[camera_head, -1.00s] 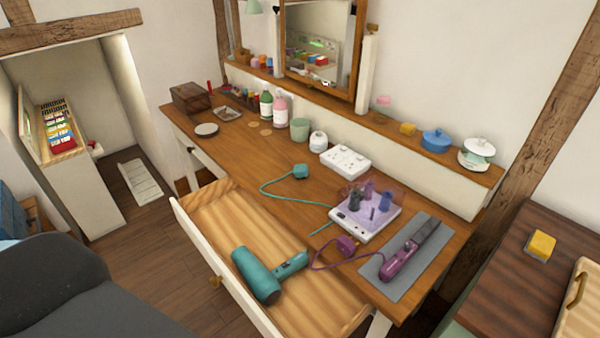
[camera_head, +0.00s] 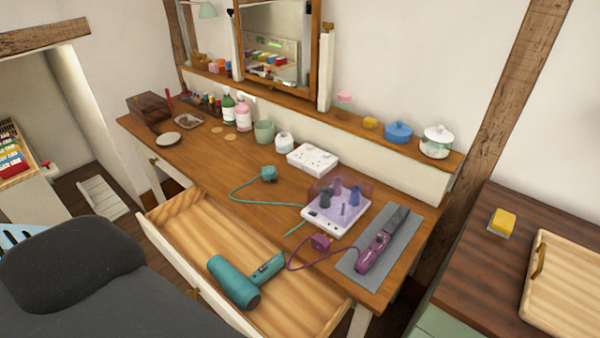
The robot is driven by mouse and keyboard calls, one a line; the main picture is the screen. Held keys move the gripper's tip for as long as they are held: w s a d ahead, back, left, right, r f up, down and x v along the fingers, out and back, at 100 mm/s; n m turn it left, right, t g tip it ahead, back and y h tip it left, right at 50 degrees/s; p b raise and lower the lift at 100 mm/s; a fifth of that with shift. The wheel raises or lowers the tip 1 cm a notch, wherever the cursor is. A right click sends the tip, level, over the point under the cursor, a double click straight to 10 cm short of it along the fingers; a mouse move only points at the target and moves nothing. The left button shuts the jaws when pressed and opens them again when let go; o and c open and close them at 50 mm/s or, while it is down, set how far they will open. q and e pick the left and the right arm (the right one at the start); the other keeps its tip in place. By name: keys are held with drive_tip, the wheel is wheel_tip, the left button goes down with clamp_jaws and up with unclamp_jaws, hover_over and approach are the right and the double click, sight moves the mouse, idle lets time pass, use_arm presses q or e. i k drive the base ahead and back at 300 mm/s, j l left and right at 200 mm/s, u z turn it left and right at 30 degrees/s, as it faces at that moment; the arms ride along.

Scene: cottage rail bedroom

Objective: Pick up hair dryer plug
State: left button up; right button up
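The teal hair dryer plug (camera_head: 268,173) lies on the wooden dressing table (camera_head: 215,160), toward its middle, with a teal cord curling from it to the left and along the table. The teal hair dryer (camera_head: 236,281) lies in the open drawer (camera_head: 190,233), its handle pointing right. A second length of teal cord shows near the white box with rollers. A white socket block (camera_head: 313,159) sits behind and right of the plug. Neither of my grippers shows in the view.
A purple straightener (camera_head: 375,252) lies on a grey mat (camera_head: 352,262), with its purple plug (camera_head: 320,242) beside it. A white roller box (camera_head: 336,212) stands between the plug and the mat. A dark grey chair (camera_head: 70,265) stands at lower left. The open drawer juts out in front.

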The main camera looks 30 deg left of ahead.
sight(268, 172)
drive_tip(key=j+z, duration=0.3)
drive_tip(key=j, duration=0.15)
drive_tip(key=k+j+z, duration=0.25)
drive_tip(key=j, duration=0.15)
drive_tip(key=j+z, duration=0.1)
drive_tip(key=j, duration=0.2)
drive_tip(key=k+j, duration=0.15)
drive_tip(key=j, duration=0.15)
drive_tip(key=k+j+z, duration=0.15)
drive_tip(key=j, duration=0.15)
drive_tip(key=k+j, duration=0.1)
drive_tip(key=j, duration=0.25)
drive_tip(key=k+j, duration=0.15)
drive_tip(key=j, duration=0.15)
drive_tip(key=k+j, duration=0.1)
drive_tip(key=j, duration=0.25)
drive_tip(key=k+j, duration=0.15)
drive_tip(key=j, duration=0.15)
drive_tip(key=k+j, duration=0.1)
drive_tip(key=j, duration=0.25)
